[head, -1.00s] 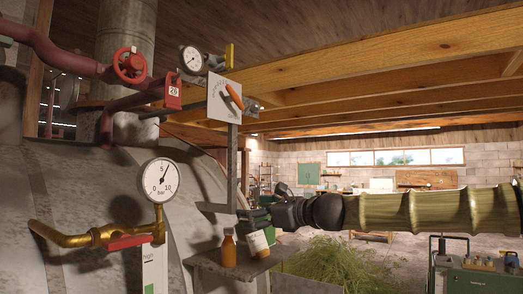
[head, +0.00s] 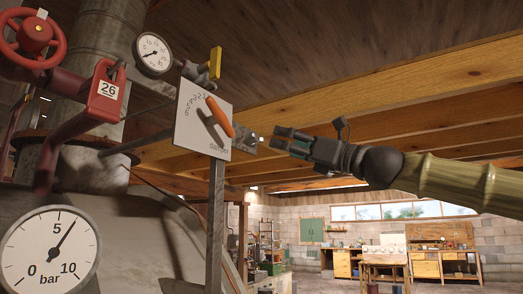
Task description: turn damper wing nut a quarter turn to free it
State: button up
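A pale damper plate (head: 190,135) with printed lettering stands on a grey upright post (head: 215,215) in the head view. An orange-handled lever (head: 219,116) lies tilted across its face. A small grey metal part (head: 247,139), which looks like the wing nut, shows at the plate's right edge; its shape and angle are hard to make out. My gripper (head: 274,138) comes in from the right at about the height of this part, with its fingers pointing left. The two fingertips look apart with nothing between them. Whether they touch the grey part I cannot tell.
A large pressure gauge (head: 48,250) fills the lower left. Wooden beams (head: 400,72) run overhead. Workbenches stand far back.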

aim_at(259, 137)
jog(key=x, duration=0.3)
jog(key=p+x, duration=0.1)
jog(key=x, duration=0.1)
jog(key=s+p+x, duration=0.1)
jog(key=x, duration=0.2)
jog(key=shift+w+a+r, duration=0.25)
jog(key=shift+a+r, duration=0.05)
jog(key=shift+a, duration=0.2)
jog(key=shift+w+a+f, duration=0.1)
jog(key=shift+w, duration=0.1)
jog(key=shift+w+d+f, duration=0.1)
jog(key=shift+w+f, duration=0.15)
jog(key=shift+w, duration=0.2)
jog(key=shift+w+d+f, duration=0.1)
jog(key=shift+w+f, duration=0.1)
jog(key=shift+w, duration=0.25)
jog(key=shift+c, duration=0.5)
jog(key=shift+s, duration=0.1)
jog(key=c, duration=0.3)
jog(key=shift+s+r, duration=0.25)
jog(key=shift+s, duration=0.1)
jog(key=c, duration=0.3)
jog(key=shift+s+a, duration=0.1)
jog(key=c, duration=0.3)
jog(key=shift+c, duration=0.2)
